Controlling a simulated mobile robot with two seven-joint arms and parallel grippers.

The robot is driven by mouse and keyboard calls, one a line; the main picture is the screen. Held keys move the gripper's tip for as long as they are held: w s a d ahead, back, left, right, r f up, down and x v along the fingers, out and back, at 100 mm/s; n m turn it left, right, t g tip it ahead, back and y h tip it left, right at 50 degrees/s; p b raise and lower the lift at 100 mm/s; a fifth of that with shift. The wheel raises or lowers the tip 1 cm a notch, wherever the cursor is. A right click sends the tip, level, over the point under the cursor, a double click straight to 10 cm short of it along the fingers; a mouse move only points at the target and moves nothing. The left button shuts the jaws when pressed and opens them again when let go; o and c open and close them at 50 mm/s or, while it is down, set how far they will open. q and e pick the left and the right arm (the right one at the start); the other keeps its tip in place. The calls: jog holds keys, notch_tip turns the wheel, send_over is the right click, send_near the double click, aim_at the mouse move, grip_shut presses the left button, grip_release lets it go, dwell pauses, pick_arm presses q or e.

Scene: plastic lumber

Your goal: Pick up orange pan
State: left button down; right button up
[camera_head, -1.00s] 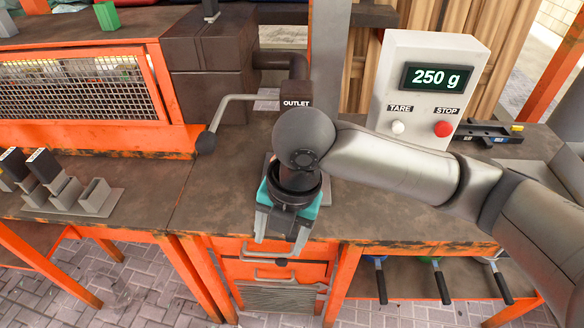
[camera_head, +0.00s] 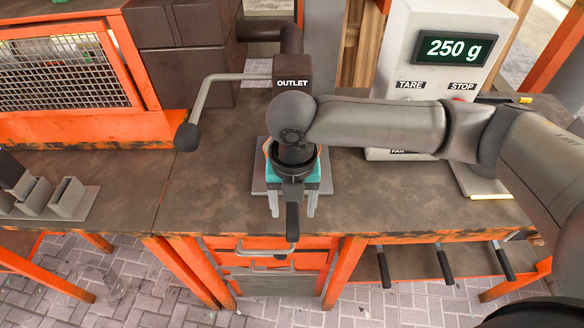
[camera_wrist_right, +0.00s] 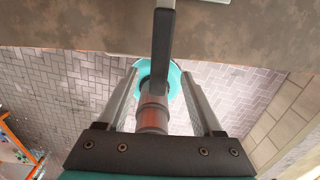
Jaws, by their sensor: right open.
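The orange pan (camera_head: 319,151) is mostly hidden behind my right wrist; slivers of its orange side show beneath the outlet. Its dark handle (camera_head: 292,222) points toward me over the table's front edge. My right gripper (camera_head: 292,208) is open above the handle, with one pale finger on each side of it. In the right wrist view the handle (camera_wrist_right: 164,45) comes down from the top between the spread fingers (camera_wrist_right: 160,75). My left gripper is not in view.
The outlet (camera_head: 291,82) and its grey lever (camera_head: 208,105) stand just behind my wrist. A scale reading 250 g (camera_head: 455,48) stands at the right, behind my arm. Several metal holders (camera_head: 62,197) are at the left. Dark handles (camera_head: 445,265) stick out from the lower shelf.

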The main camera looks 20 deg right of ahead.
aim_at(293, 216)
jog(key=shift+f+b, duration=0.7)
jog(key=shift+f, duration=2.1)
jog(key=shift+c, duration=0.2)
jog(key=shift+r, duration=0.1)
grip_shut()
jog(key=shift+w, duration=0.15)
